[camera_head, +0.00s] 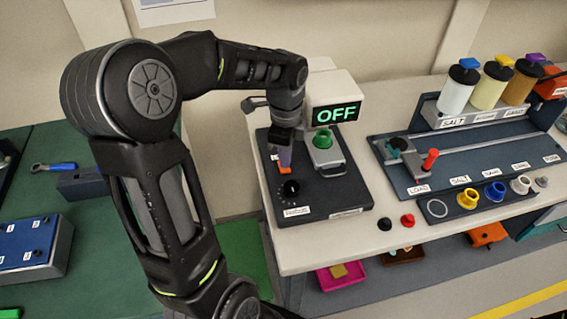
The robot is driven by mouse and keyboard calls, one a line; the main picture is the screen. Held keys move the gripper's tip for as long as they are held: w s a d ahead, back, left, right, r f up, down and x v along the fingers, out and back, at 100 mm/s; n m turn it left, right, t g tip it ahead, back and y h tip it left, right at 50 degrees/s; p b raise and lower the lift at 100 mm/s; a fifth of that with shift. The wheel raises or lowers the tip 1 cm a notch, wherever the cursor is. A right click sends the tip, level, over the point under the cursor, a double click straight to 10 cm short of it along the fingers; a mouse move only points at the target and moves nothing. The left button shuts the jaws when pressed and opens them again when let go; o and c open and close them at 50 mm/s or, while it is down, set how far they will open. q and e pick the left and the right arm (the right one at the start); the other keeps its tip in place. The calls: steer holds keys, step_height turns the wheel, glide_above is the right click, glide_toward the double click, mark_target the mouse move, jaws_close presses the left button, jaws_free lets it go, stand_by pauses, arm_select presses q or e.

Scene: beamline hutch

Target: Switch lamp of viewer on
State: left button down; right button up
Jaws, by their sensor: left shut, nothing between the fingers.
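The viewer is a dark base plate (335,190) on the white bench, with a white head behind it. Its screen (336,113) reads OFF in green letters. A green piece (322,139) sits in a pale holder below the screen. A black knob (290,188) stands near the front left of the base, above a small white label (297,211) that is too small to read. My left gripper (285,166) points down over the left part of the base, shut and empty, just behind and above the knob. I cannot tell whether it touches anything. My right gripper is out of view.
To the right are a rail plate (400,180) with a red-handled slider (430,160), labelled bottles (457,88), and a tray of coloured rings (468,198). Black and red caps (407,220) lie at the bench's front edge. A green table (90,230) is at left.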

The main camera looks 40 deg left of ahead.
arm_select(q)
steer(key=shift+f+b, duration=0.7)
steer(key=shift+f, duration=0.35)
stand_by(0.9)
steer(key=shift+r, duration=0.2)
step_height(320, 180, up, 7)
steer(key=p, duration=0.5)
steer(key=shift+f+p, duration=0.1)
steer(key=shift+p, duration=0.3)
